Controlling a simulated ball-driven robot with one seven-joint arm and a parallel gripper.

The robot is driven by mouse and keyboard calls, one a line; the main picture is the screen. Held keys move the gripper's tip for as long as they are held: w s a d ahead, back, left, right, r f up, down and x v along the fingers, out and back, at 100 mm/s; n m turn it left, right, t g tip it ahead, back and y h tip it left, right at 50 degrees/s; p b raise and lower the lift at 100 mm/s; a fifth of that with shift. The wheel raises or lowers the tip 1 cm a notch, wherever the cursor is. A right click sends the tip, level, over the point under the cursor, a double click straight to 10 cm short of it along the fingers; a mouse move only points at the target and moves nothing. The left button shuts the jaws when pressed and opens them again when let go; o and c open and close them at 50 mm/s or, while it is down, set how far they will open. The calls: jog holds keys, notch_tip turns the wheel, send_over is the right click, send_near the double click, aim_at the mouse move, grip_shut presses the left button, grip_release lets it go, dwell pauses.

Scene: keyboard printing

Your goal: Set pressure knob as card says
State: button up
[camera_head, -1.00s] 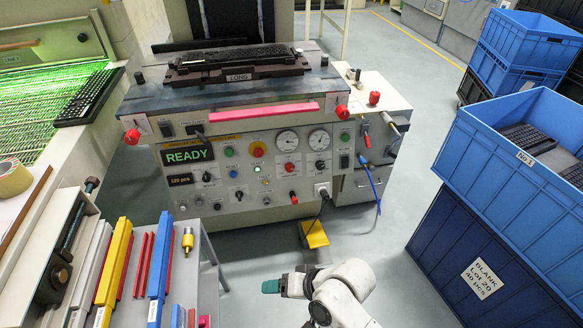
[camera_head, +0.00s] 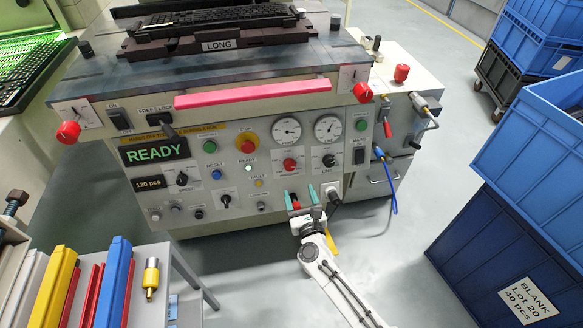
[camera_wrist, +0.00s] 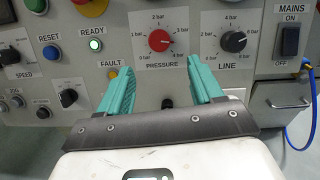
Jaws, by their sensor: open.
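The red pressure knob (camera_wrist: 159,40) is on the front panel, straight ahead in the wrist view, with a scale from 0 to 4 bar. Its pale mark seems to be on the right side, near 3 bar, but is too small to read exactly. The knob also shows in the head view (camera_head: 290,164). My gripper (camera_wrist: 160,82) is open, its teal fingers spread below the knob and apart from it. In the head view my gripper (camera_head: 302,196) is in front of the lower panel. I cannot make out a card with a pressure value.
The black line knob (camera_wrist: 233,41) is right of the pressure knob. The mains switch (camera_wrist: 291,40) is further right, with a blue hose (camera_head: 388,180) below. Two gauges (camera_head: 286,130) are above. Blue crates (camera_head: 500,225) stand at right, a tool table at lower left.

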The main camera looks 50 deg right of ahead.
aim_at(291, 167)
jog(key=b+x, duration=0.1)
jog(key=x, duration=0.9)
jog(key=shift+b, duration=0.35)
jog(key=c, duration=1.1)
jog(key=shift+o, duration=0.2)
jog(key=shift+n, duration=0.3)
